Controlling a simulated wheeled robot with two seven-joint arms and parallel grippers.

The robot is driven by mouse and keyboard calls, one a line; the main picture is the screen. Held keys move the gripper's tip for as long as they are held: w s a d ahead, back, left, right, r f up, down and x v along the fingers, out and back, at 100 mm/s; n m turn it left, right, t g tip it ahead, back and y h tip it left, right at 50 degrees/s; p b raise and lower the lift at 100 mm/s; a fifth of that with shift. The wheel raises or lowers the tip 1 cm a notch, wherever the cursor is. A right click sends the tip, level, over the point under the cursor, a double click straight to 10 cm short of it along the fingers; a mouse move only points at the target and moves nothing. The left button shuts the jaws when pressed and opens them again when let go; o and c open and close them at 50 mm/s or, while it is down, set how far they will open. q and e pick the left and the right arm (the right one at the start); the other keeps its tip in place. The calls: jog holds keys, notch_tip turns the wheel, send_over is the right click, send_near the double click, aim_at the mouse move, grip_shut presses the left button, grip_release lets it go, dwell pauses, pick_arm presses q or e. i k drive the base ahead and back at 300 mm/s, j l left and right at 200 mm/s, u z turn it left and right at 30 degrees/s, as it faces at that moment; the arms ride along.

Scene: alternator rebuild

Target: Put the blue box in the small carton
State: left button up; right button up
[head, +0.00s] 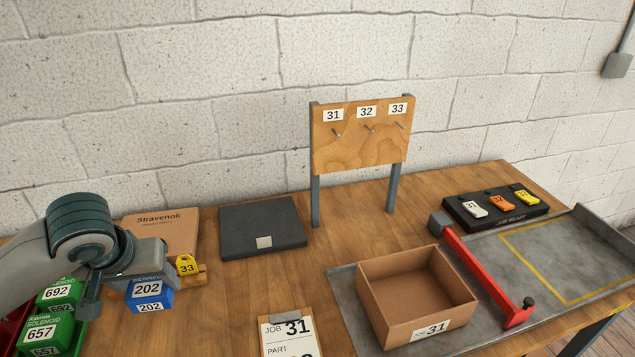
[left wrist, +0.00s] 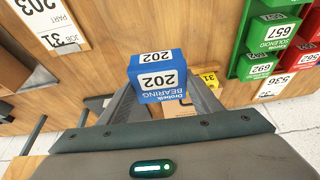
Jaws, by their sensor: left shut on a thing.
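The blue box (head: 149,290), marked 202, is in my left gripper (head: 143,268) at the left of the head view. In the left wrist view the blue box (left wrist: 158,78) shows its 202 and BEARING labels between the two fingers of the left gripper (left wrist: 160,95). The gripper is shut on it. The small carton (head: 408,312), an open, empty brown box marked 31, stands on a grey mat at the right, well apart from the blue box. My right gripper is not in view.
Green solenoid boxes (head: 45,330) stand in bins at the lower left. A clipboard (head: 289,335) lies between the box and the carton. A red bar (head: 487,275) runs right of the carton. A pegboard (head: 360,150) stands behind.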

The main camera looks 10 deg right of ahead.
aim_at(409, 304)
jog(key=l+z, duration=0.45)
jog(key=l, duration=1.35)
